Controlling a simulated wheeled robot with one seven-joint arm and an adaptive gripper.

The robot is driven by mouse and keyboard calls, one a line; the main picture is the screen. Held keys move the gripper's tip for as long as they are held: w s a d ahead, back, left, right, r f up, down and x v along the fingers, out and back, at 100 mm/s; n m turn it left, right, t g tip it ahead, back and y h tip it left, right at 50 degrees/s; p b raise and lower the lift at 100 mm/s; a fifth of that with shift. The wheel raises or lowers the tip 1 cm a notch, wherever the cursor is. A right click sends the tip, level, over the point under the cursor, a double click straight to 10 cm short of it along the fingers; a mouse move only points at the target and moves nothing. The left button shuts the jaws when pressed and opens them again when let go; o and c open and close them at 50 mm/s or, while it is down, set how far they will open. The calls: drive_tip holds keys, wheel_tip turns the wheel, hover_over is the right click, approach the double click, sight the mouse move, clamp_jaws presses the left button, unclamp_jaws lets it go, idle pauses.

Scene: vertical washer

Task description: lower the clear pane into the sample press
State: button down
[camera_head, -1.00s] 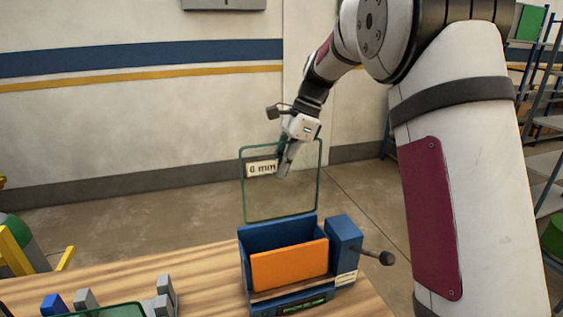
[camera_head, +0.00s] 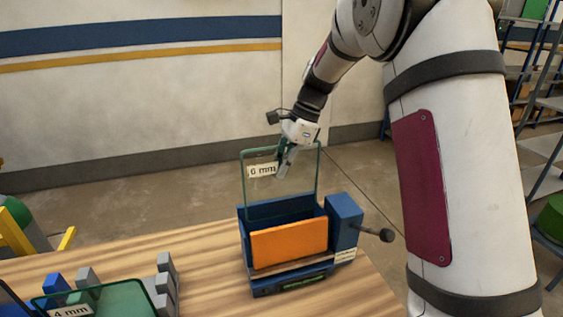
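The clear pane (camera_head: 283,187), green-edged with a "6 mm" label at its upper left, stands upright above the sample press. My gripper (camera_head: 284,164) is shut on the pane's upper part, right of the label. The sample press (camera_head: 342,214) is blue with an orange front plate (camera_head: 289,242) and a black-knobbed handle on its right. The pane's lower edge meets the blue back part of the press and is hidden there. I cannot tell whether it is inside the gap or just behind the wall.
A grey rack (camera_head: 166,287) at the lower left of the wooden table (camera_head: 213,276) holds another pane (camera_head: 118,297) labelled "4 mm". Bare table lies between rack and press. My arm fills the right side of the view.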

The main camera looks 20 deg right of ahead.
sight(282, 197)
drive_tip(key=shift+f+b, duration=0.8)
drive_tip(key=shift+f, duration=3.7)
drive_tip(key=c, duration=1.7)
unclamp_jaws()
drive_tip(key=shift+f, duration=0.1)
drive_tip(key=shift+r+p, duration=0.85)
drive_tip(key=shift+r, duration=3.2)
